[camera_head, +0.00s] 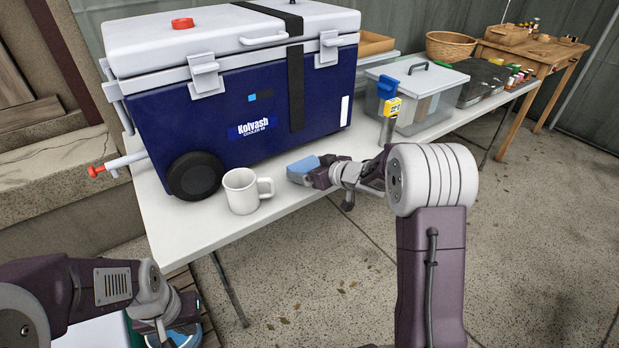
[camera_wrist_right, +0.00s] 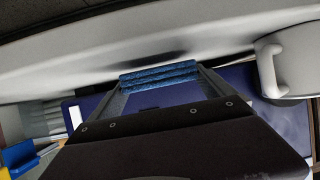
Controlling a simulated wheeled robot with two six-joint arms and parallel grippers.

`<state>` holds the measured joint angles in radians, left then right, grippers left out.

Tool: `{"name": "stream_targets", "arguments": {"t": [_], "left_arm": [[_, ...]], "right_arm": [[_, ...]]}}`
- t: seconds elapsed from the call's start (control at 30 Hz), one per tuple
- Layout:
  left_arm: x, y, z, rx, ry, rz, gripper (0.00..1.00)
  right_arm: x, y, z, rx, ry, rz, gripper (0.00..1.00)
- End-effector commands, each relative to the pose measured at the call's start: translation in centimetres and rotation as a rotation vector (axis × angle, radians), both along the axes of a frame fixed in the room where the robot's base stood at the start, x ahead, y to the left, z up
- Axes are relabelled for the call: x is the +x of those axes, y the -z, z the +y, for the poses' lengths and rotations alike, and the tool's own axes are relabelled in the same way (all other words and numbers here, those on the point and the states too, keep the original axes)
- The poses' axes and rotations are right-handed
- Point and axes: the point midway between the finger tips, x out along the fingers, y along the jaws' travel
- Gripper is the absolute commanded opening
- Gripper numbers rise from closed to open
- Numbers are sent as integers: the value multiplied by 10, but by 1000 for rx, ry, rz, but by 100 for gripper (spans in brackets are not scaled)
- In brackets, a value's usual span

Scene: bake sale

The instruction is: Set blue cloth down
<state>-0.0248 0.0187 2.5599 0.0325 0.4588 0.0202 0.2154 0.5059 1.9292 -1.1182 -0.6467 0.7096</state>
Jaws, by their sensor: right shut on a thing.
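The blue cloth (camera_head: 303,168) is a folded light-blue pad at the front edge of the white table (camera_head: 215,228), right of the white mug. My right gripper (camera_head: 315,172) is shut on it. In the right wrist view the cloth (camera_wrist_right: 160,76) shows as stacked blue layers between the fingertips (camera_wrist_right: 160,88). I cannot tell whether the cloth touches the tabletop. My left gripper (camera_head: 180,318) is low at the left, below the table's front edge and away from the cloth; its fingers are too unclear to judge.
A white mug (camera_head: 241,192) stands left of the cloth, and also shows in the wrist view (camera_wrist_right: 294,70). A big blue cooler (camera_head: 215,110) fills the table behind. A yellow-and-blue tool (camera_head: 389,105) and clear bin (camera_head: 425,100) stand to the right. A basket (camera_head: 450,46) is further back.

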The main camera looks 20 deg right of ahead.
Motion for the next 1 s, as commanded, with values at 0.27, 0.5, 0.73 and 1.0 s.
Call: {"name": "stream_targets", "arguments": {"t": [0.27, 0.5, 0.73, 1.0], "left_arm": [[0, 10, 0, 0, 0, 0, 0], [0, 11, 0, 0, 0, 0, 0], [0, 10, 0, 0, 0, 0, 0], [0, -14, 0, 0, 0, 0, 0]], "right_arm": [[0, 13, 0, 0, 0, 0, 54], [0, 16, 0, 0, -1, 0, 100], [0, 12, 0, 0, 0, -1, 100], [-36, -12, -18, 1, 4, 1, 100]]}}
